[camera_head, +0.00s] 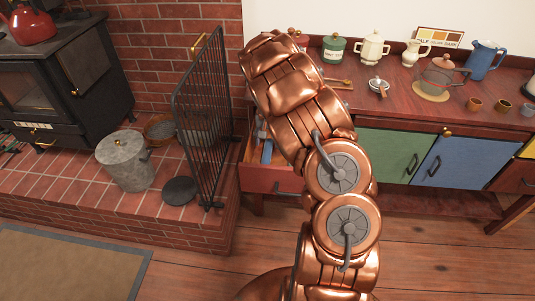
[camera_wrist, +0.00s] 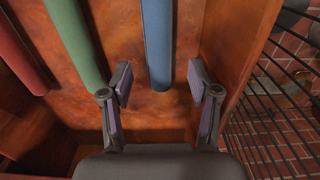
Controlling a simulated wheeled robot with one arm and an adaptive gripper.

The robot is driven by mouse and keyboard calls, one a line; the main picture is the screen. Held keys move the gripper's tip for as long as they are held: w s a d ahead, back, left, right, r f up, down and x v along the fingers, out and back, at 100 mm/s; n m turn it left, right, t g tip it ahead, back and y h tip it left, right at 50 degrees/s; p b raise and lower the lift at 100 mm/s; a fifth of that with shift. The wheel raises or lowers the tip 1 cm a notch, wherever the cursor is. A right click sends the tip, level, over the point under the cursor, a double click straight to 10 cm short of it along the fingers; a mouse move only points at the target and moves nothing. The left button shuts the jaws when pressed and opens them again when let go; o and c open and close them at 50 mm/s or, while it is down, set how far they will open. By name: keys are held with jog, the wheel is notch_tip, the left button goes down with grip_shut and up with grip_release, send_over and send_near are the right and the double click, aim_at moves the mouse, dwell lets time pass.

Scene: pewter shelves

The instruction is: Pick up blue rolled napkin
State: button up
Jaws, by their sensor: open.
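The blue rolled napkin (camera_wrist: 158,42) lies in an open wooden drawer in the wrist view, running from the top edge to a near end at mid-frame. A blue piece of it shows in the head view (camera_head: 267,151) inside the open drawer (camera_head: 272,180). My gripper (camera_wrist: 160,72) is open, with one finger on each side of the blue napkin's near end in the picture. I see gaps on both sides, and cannot tell the height between them. A green roll (camera_wrist: 75,42) and a red roll (camera_wrist: 20,55) lie to its left. My arm hides the gripper in the head view.
The drawer's side wall (camera_wrist: 238,60) stands close to the right finger. Beyond it is a black metal screen (camera_head: 203,115) on the brick hearth. The counter (camera_head: 420,105) above holds a green canister (camera_head: 334,49), jugs and a glass pot. Open floor lies in front.

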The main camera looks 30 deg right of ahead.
aim_at(268, 147)
jog(key=shift+f+p, duration=0.5)
jog(key=shift+f, duration=1.5)
jog(key=shift+c, duration=0.3)
grip_shut()
